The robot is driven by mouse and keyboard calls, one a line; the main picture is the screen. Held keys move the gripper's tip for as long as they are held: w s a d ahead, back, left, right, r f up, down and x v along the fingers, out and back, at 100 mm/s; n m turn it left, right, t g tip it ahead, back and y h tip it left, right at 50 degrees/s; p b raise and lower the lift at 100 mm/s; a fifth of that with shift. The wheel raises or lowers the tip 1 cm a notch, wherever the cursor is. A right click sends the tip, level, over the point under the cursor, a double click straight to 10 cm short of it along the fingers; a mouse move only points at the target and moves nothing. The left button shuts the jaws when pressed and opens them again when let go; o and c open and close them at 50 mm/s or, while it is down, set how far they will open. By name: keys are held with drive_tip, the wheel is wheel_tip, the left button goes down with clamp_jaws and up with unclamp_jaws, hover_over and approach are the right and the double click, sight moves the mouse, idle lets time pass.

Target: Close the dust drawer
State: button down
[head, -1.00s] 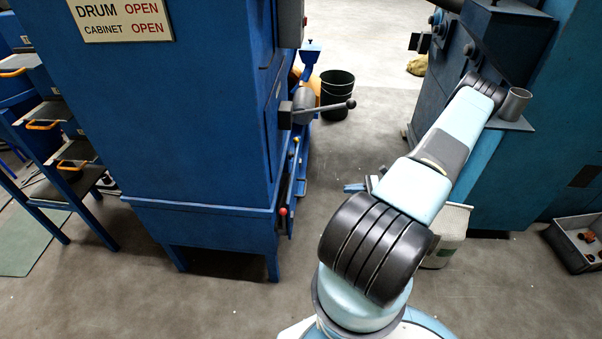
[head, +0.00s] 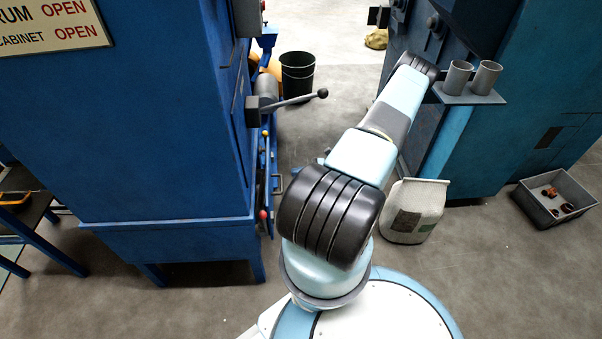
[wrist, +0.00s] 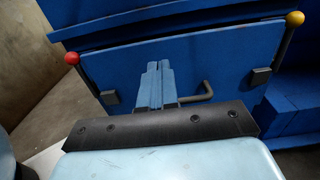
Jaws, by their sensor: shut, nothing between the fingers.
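A blue panel (wrist: 220,65) with a dark bar handle (wrist: 207,92) fills the middle of the wrist view and looks like the dust drawer's front. How far it stands out cannot be told. A red-knobbed lever (wrist: 72,59) is at its left and a yellow-knobbed lever (wrist: 294,19) at its right. My gripper (wrist: 154,68) is shut and empty, its two blue fingers side by side in front of the panel, left of the handle. Contact with the panel cannot be told. In the head view the red knob (head: 263,215) shows low on the blue cabinet's right side; my arm hides most of the gripper.
The blue cabinet (head: 150,150) stands at left, its sign reading open. A dark lever (head: 300,100) sticks out from it. A teal machine with two cups (head: 458,78), a white sack (head: 415,210) and a grey crate (head: 553,200) are at right. A black bin (head: 297,77) stands in the aisle.

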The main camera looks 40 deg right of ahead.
drive_tip(key=x, duration=0.8)
drive_tip(key=shift+w+a, duration=0.2)
